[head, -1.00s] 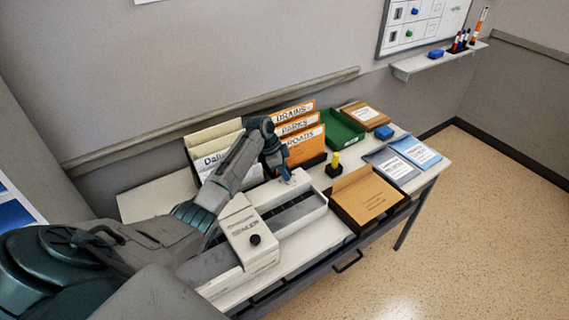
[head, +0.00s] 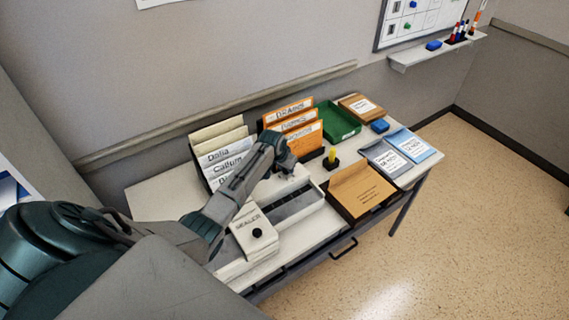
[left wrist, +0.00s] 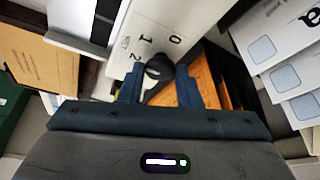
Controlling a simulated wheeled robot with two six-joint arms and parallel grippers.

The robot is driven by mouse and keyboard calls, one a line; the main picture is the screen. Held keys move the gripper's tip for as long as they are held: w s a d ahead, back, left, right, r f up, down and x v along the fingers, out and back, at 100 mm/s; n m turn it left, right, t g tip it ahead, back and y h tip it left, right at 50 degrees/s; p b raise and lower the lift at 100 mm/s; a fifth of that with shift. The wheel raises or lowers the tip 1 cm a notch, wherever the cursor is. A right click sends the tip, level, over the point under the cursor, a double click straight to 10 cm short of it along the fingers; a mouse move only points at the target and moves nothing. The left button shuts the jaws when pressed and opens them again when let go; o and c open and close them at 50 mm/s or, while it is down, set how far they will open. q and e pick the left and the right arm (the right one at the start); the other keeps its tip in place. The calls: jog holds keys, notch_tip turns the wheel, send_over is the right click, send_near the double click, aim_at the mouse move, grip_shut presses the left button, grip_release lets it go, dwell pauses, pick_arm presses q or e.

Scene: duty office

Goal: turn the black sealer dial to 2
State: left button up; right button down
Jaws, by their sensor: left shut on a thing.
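The black dial (left wrist: 158,66) sits on a white panel (left wrist: 152,30) of the sealer, with the numbers 0, 1 and 2 printed around it. In the left wrist view my left gripper (left wrist: 158,75) has one finger on each side of the dial and is shut on it. I cannot clearly tell which number the dial points to. In the head view the white sealer (head: 312,222) lies on the desk, and my left gripper (head: 286,164) is at its far end, hiding the dial there. My right gripper is not in view.
A black round knob (head: 257,233) is on the sealer's near block. Paper files (head: 222,150) and orange folders (head: 308,135) stand behind. A yellow-topped stamp (head: 331,158), a brown envelope (head: 360,190) and a green tray (head: 337,120) are to the right on the desk (head: 160,194).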

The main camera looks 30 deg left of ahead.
pick_arm(q)
jog(key=n, duration=0.2)
jog(key=n+y, duration=0.1)
jog(key=shift+w+d+r+n, duration=0.15)
jog(key=shift+d+n, duration=0.05)
jog(key=shift+n, duration=0.2)
jog(key=shift+n+y, duration=0.4)
jog(key=shift+n, duration=0.3)
jog(key=o, duration=1)
jog(key=shift+c, duration=0.2)
